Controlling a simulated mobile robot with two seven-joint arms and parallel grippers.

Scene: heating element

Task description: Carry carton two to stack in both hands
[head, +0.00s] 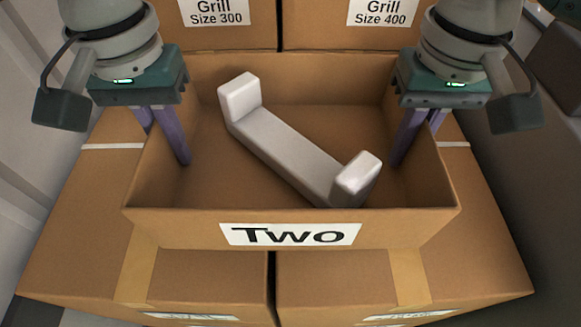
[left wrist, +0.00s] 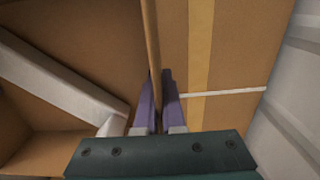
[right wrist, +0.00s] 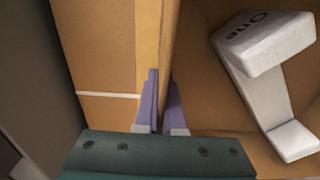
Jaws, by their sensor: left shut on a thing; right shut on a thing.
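Carton two (head: 400,228) is an open brown box with a white label reading "Two" on its front wall. It is above or on the closed cartons; I cannot tell if it touches them. A white U-shaped part (head: 290,150) lies diagonally inside it. My left gripper (head: 165,145) is shut on the carton's left wall, one finger inside and one outside; the left wrist view shows the wall between its fingers (left wrist: 158,100). My right gripper (head: 415,140) grips the right wall the same way, and the wall shows between its fingers (right wrist: 162,100).
Two closed taped cartons (head: 75,240) and (head: 470,260) lie side by side below carton two. Behind it stand boxes labelled "Grill Size 300" (head: 217,38) and "Grill Size 400" (head: 383,38). A pale wall (head: 25,130) is at the left. The right side is dark.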

